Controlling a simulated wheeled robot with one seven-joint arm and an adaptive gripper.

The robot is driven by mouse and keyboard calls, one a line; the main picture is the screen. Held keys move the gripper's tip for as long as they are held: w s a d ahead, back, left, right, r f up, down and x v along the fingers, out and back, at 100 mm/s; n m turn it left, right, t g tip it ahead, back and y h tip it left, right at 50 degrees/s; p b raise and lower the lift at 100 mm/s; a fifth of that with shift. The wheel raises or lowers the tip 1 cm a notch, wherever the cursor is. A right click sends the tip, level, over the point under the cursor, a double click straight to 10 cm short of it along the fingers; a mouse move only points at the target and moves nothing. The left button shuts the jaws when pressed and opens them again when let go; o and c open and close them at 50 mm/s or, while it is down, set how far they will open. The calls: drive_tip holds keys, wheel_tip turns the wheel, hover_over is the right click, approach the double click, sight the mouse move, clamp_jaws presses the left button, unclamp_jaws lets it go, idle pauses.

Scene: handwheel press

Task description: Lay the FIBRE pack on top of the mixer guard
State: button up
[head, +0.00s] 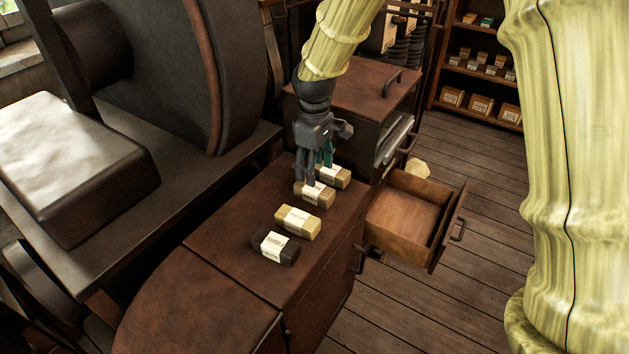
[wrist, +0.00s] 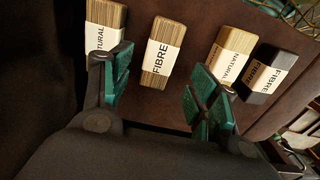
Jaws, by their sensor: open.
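A tan pack labelled FIBRE (wrist: 160,55) lies between the two finger sides in the wrist view, beyond the fingertips. By the row order it matches the second pack from the back (head: 314,194) in the head view. The dark end pack (wrist: 276,72) also seems to carry FIBRE lettering, and it is the front one (head: 273,247) in the head view. My gripper (head: 315,172) is open and empty with green finger pads, at the back of the row; it also frames the wrist view (wrist: 158,92). No mixer guard is labelled; I cannot tell which part it is.
Tan packs labelled NATURAL (wrist: 104,38) (wrist: 232,55) flank the tan FIBRE pack. The brown cabinet top (head: 235,245) is bare in front of the row. An open drawer (head: 410,215) juts out right. Large dark machinery (head: 165,80) and a pale-topped block (head: 60,150) stand left.

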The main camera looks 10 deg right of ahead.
drive_tip(key=shift+r+b, duration=0.4)
drive_tip(key=shift+r, duration=1.95)
